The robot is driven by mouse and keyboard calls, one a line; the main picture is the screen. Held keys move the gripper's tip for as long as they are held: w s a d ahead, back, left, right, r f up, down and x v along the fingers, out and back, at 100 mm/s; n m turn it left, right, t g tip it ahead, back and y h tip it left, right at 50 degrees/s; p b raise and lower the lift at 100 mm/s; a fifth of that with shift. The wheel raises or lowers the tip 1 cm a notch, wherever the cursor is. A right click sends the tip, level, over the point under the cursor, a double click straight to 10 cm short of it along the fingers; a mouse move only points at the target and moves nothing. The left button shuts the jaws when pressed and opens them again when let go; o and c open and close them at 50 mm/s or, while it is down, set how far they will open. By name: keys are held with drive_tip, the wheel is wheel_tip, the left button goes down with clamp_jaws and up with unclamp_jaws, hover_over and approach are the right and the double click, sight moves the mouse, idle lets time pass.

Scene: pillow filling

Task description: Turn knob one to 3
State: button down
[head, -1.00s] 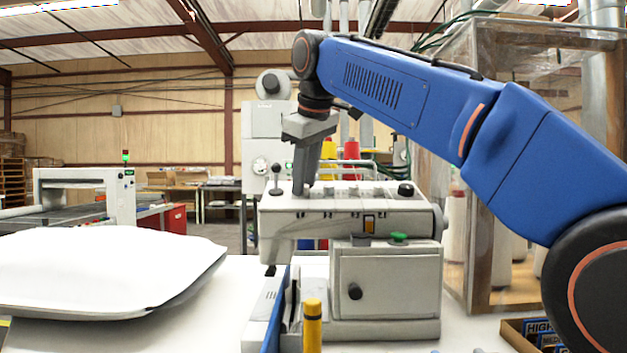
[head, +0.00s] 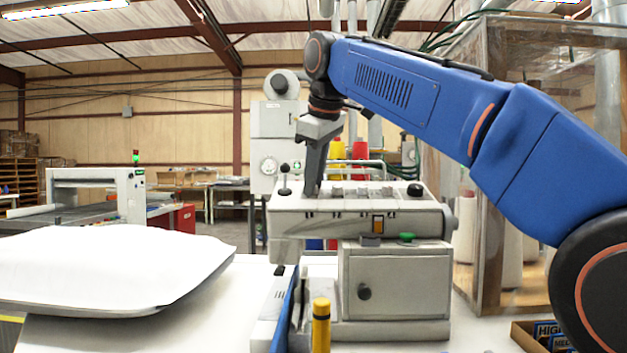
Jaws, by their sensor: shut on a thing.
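The grey machine (head: 300,227) stands on the white table with a row of small grey knobs (head: 362,191) along its top panel. My gripper (head: 312,190) points down at the left end of that row, just right of the black-topped lever (head: 284,178). It is shut on the leftmost knob, which its fingers hide. The knob's setting and any numbers are too small or covered to read.
A white pillow (head: 110,262) lies at the left. A clear-walled cabinet (head: 490,275) is at the right, and a box of labelled cards (head: 545,333) is at the lower right.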

drive_tip(key=n+g, duration=0.1)
drive_tip(key=n, duration=0.4)
drive_tip(key=shift+w, duration=0.1)
drive_tip(key=shift+r+n+g, duration=0.1)
drive_tip(key=shift+n+g, duration=0.4)
drive_tip(key=shift+n, duration=2)
drive_tip(key=c, duration=1.9)
unclamp_jaws()
